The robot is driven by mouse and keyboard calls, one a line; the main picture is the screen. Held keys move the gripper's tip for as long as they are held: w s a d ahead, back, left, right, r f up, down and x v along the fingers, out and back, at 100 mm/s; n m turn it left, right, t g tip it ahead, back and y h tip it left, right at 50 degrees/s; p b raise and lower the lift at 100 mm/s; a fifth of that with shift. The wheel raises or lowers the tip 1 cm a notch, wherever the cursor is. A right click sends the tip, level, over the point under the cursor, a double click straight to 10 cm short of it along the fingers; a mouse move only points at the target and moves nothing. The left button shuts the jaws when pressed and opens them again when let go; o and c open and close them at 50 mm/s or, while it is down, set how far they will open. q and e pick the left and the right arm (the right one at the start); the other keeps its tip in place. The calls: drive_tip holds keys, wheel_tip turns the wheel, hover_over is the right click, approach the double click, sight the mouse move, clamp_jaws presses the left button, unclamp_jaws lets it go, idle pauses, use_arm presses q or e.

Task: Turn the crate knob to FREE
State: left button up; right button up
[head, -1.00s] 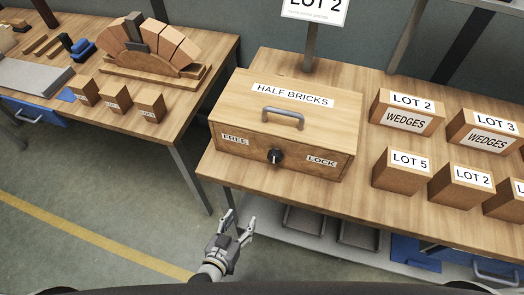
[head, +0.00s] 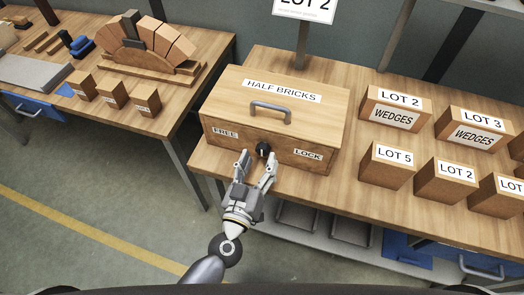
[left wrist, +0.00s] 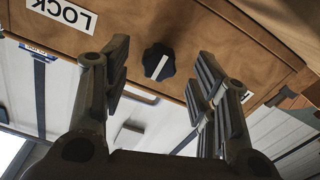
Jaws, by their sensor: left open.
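The wooden crate (head: 230,104) lettered HALF BRICKS stands on the right bench. A black knob (head: 263,149) sits on its front, between the FREE label (head: 225,133) at left and the LOCK label (head: 308,154) at right. My left gripper (head: 258,158) is open and empty just in front of the knob. In the left wrist view the knob (left wrist: 158,64) lies between and beyond the open fingers, apart from them. Its white pointer line is slanted; I cannot tell which end points. The LOCK label (left wrist: 62,14) is upside down there. My right gripper is out of view.
A metal handle (head: 271,111) is on the crate lid. Several labelled blocks, such as LOT 5 (head: 388,166), stand to the right. Grey trays (head: 297,214) lie under the bench. The left bench (head: 165,117) holds a brick arch. Floor between benches is clear.

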sight(262, 154)
use_arm(q)
drive_tip(key=shift+x, duration=1.55)
drive_tip(key=c, duration=1)
